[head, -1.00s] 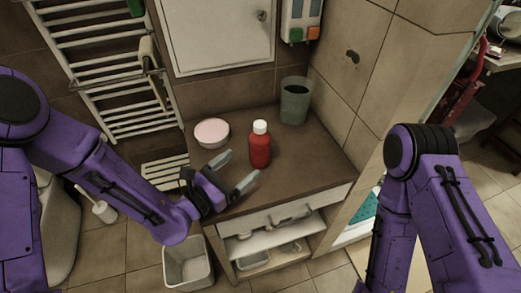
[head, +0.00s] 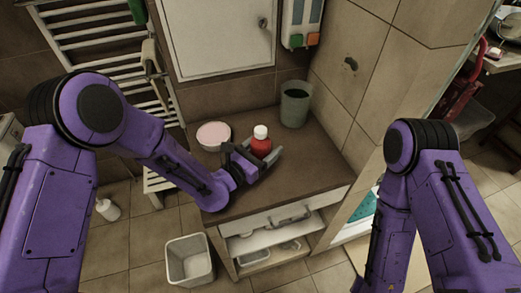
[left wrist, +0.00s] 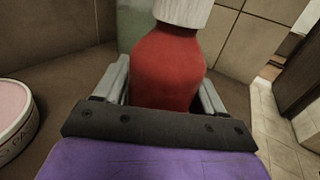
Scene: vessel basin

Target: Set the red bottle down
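The red bottle (head: 261,146) with a white cap stands upright on the brown counter (head: 300,185). My left gripper (head: 252,160) is around it, one finger on each side, with its fingers apart. In the left wrist view, the bottle (left wrist: 168,70) fills the space between the two grey fingers, close to both; firm contact on both sides does not show. The bottle's base is hidden behind the gripper. My right arm shows at the right of the head view, but its gripper is out of view.
A round pink-topped container (head: 213,135) sits left of the bottle. A grey-green cup (head: 294,104) stands behind it near the wall. Free counter lies to the right and front. A white bin (head: 188,262) stands on the floor below.

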